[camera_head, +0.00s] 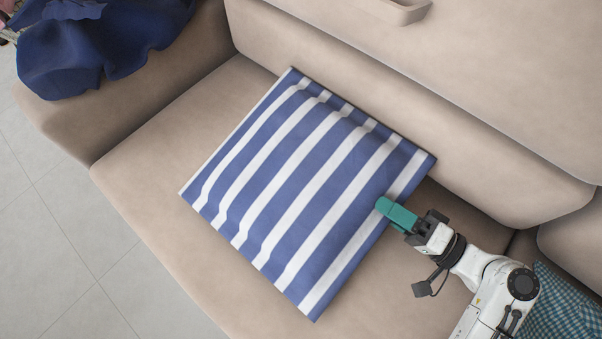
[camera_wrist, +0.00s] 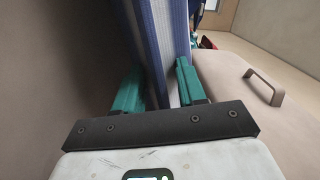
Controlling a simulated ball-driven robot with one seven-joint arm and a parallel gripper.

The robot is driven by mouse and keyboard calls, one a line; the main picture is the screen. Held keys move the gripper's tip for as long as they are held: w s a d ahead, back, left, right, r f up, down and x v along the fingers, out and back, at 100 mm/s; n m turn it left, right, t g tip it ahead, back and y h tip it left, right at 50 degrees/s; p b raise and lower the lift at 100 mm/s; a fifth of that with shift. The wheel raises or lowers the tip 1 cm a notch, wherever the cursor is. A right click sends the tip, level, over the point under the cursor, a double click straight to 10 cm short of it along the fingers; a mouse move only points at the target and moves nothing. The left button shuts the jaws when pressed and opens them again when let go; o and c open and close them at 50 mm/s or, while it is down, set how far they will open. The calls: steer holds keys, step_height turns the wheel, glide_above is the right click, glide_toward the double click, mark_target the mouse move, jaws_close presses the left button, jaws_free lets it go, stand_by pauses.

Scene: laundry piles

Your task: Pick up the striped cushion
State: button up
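The striped cushion (camera_head: 307,190), blue and white, lies on the seat of a beige sofa. My gripper (camera_head: 388,208) is at the cushion's right edge, its teal fingers overlapping that edge in the head view. In the wrist view, the cushion (camera_wrist: 163,40) stands between the two teal fingers of my gripper (camera_wrist: 159,88). The fingers are apart, one on each side of the cushion's edge. A gap shows on the left finger's side, and the right finger is close to the fabric. Whether either finger touches it is hard to tell.
The sofa backrest (camera_head: 440,110) rises behind the cushion. Dark blue cloth (camera_head: 95,40) hangs over the left armrest. A teal checked cloth (camera_head: 562,305) lies at the lower right, beside my arm. Tiled floor (camera_head: 60,230) is at the left. Bare seat lies in front of the cushion.

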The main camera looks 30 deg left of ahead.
jaws_close()
